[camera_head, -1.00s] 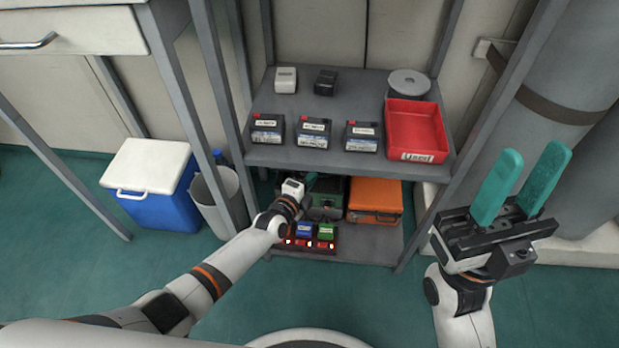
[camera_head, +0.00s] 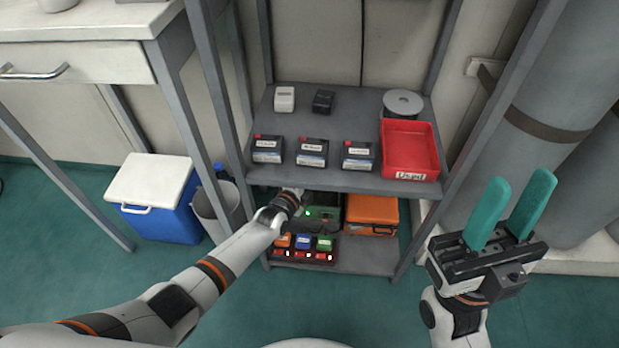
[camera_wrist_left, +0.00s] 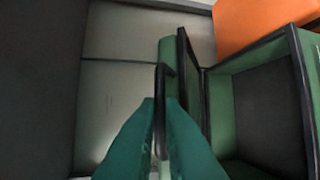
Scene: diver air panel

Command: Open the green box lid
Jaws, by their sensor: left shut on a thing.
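The green box (camera_head: 322,226) sits on the lower shelf, partly hidden by my left arm and the upper shelf. In the left wrist view its dark inside and green wall (camera_wrist_left: 222,115) show, so it stands open. Its green lid (camera_wrist_left: 172,55) is swung up and seen nearly edge-on, with a black rim and a black handle (camera_wrist_left: 160,90). My left gripper (camera_wrist_left: 160,125) is shut on the lid's handle between its teal fingers. In the head view its fingers are hidden under the upper shelf. My right gripper (camera_head: 512,215) is open and empty, in free air to the right.
An orange case (camera_head: 371,214) stands right of the green box. A charger with coloured batteries (camera_head: 303,250) sits in front. The upper shelf (camera_head: 300,178), close above, holds black batteries (camera_head: 312,152) and a red bin (camera_head: 410,150). Shelf posts stand at both sides.

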